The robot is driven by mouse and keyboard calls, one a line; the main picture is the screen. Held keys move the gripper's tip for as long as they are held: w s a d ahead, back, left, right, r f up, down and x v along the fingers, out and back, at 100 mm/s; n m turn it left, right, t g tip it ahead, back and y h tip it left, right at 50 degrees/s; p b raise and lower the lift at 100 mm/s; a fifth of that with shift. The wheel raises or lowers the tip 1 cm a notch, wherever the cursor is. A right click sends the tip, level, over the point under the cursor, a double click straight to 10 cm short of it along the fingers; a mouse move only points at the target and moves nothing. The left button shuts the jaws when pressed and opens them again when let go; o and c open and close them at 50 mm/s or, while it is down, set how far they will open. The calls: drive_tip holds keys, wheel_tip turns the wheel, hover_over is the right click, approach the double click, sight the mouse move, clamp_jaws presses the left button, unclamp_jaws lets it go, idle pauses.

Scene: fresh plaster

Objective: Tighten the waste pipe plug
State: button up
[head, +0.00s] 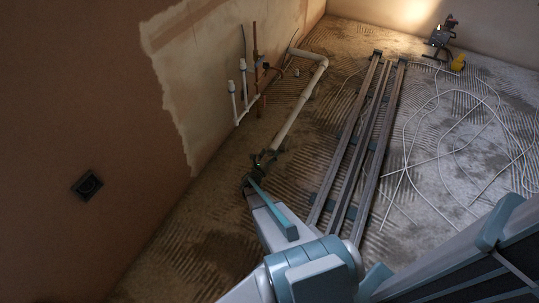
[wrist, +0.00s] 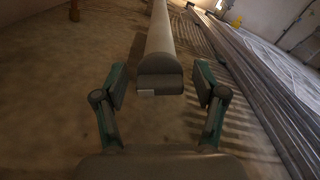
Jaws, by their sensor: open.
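A long pale waste pipe (head: 299,107) lies along the floor and bends towards the wall at its far end. In the wrist view the pipe (wrist: 160,30) runs straight away from me. Its near end carries the grey round plug (wrist: 160,72), with a small light tab at its lower edge. My gripper (wrist: 160,88) is open, with one finger on each side of the plug and a visible gap at both sides. In the head view my gripper (head: 260,163) is small and dark at the pipe's near end, and the plug cannot be made out there.
Long metal rails (head: 358,140) lie on the floor right of the pipe. Thin white pipes (head: 238,92) and copper pipes (head: 257,60) rise by the wall. Loose cable (head: 440,150) sprawls at right. A work lamp (head: 441,38) stands at the back.

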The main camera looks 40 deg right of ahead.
drive_tip(key=c, duration=1.1)
drive_tip(key=shift+m+b, duration=0.3)
drive_tip(key=m+b, duration=0.3)
drive_tip(key=m, duration=0.2)
drive_tip(key=shift+s+f+m+b, duration=0.1)
drive_tip(key=shift+m+b, duration=0.2)
drive_tip(key=shift+b, duration=0.1)
drive_tip(key=m+b, duration=0.5)
drive_tip(key=m, duration=0.1)
drive_tip(key=shift+f+b, duration=0.1)
drive_tip(key=shift+b, duration=0.2)
drive_tip(key=m+b, duration=0.4)
drive_tip(key=shift+s+m, duration=0.1)
drive_tip(key=shift+m, duration=0.3)
drive_tip(key=m+b, duration=0.1)
drive_tip(key=m, duration=0.4)
drive_tip(key=shift+d+m, duration=0.1)
drive_tip(key=shift+m, duration=0.2)
